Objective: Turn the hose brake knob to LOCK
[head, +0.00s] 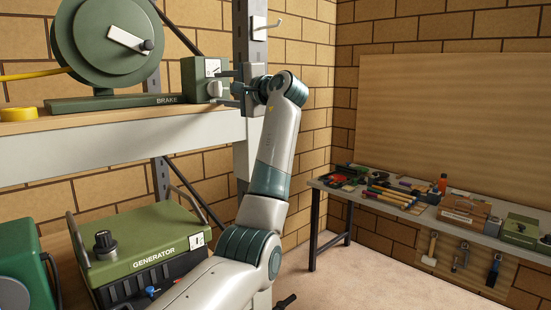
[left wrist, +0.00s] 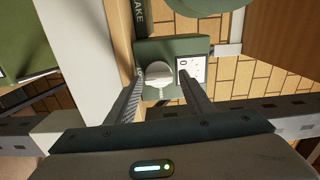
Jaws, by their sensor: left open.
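The hose brake is a green box (head: 205,68) on the wooden shelf, at the right end of the BRAKE base of the hose reel (head: 108,45). Its pale round knob (head: 215,90) faces my left gripper (head: 226,86). The left gripper is open, with its fingertips close to the box face. In the left wrist view the knob (left wrist: 158,74) lies between the two fingers (left wrist: 162,88), nearer the left one. A white label (left wrist: 191,69) sits beside the knob, partly behind the right finger; I cannot read the knob's setting. My right gripper is not seen.
A yellow tape roll (head: 18,114) lies on the shelf (head: 110,125). A green generator (head: 145,245) stands below it. A grey upright post (head: 242,150) is close behind my left arm. A workbench (head: 400,205) with tools is at the right. The floor between is clear.

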